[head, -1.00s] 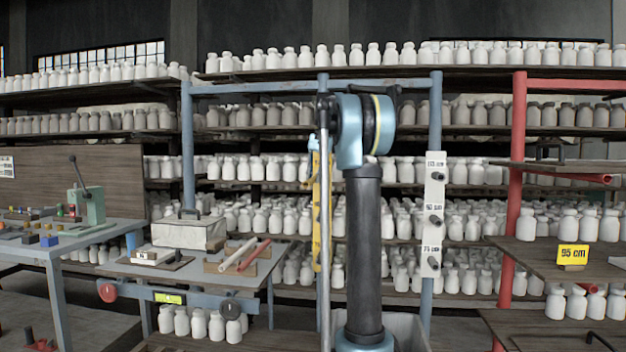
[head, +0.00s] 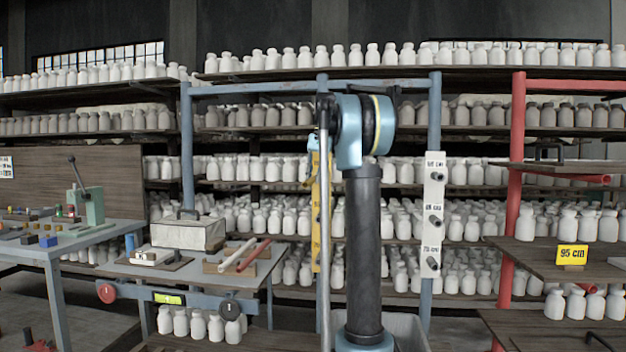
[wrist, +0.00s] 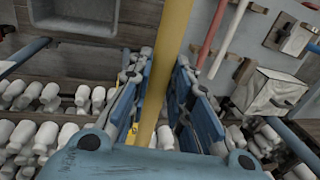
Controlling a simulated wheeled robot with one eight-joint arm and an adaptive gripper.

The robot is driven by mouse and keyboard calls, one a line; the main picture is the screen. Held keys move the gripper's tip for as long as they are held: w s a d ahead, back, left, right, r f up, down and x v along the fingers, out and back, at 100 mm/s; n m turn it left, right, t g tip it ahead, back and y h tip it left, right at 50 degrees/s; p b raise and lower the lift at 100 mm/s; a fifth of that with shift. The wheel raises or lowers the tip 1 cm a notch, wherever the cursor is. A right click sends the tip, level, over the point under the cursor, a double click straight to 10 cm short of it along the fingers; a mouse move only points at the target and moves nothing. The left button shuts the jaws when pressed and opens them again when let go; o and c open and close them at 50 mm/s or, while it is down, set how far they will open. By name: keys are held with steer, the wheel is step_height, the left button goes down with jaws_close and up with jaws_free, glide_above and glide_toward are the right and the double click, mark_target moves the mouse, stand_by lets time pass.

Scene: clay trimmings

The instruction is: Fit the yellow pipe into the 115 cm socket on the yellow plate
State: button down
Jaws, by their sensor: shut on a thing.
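In the wrist view the yellow pipe (wrist: 172,32) runs between the two blue fingers of my gripper (wrist: 163,65), which is shut on it. The pipe reaches from the top edge down between the fingers. In the head view the yellow plate (head: 325,215) stands upright behind my arm, with dark markings on it. A grey upright part and my arm hide much of it, so its 115 cm socket cannot be made out. My gripper and the pipe cannot be made out clearly in the head view.
A white plate (head: 433,212) with dark sockets hangs on the right blue post. A low table (head: 130,268) holds a toolbox (head: 188,234) and white and red pipes. Shelves of white jars fill the back.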

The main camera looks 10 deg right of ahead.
steer(key=shift+w+d, duration=0.5)
steer(key=shift+w, duration=1.1)
steer(key=shift+w+d, duration=0.5)
steer(key=shift+w, duration=1.05)
steer(key=shift+w+d, duration=0.5)
steer(key=shift+w, duration=1.1)
stand_by(0.7)
steer(key=c, duration=1.4)
jaws_free()
step_height(320, 180, up, 12)
steer(key=d, duration=0.2)
steer(key=shift+s+f, duration=0.15)
steer(key=shift+s, duration=0.15)
steer(key=shift+d, duration=0.1)
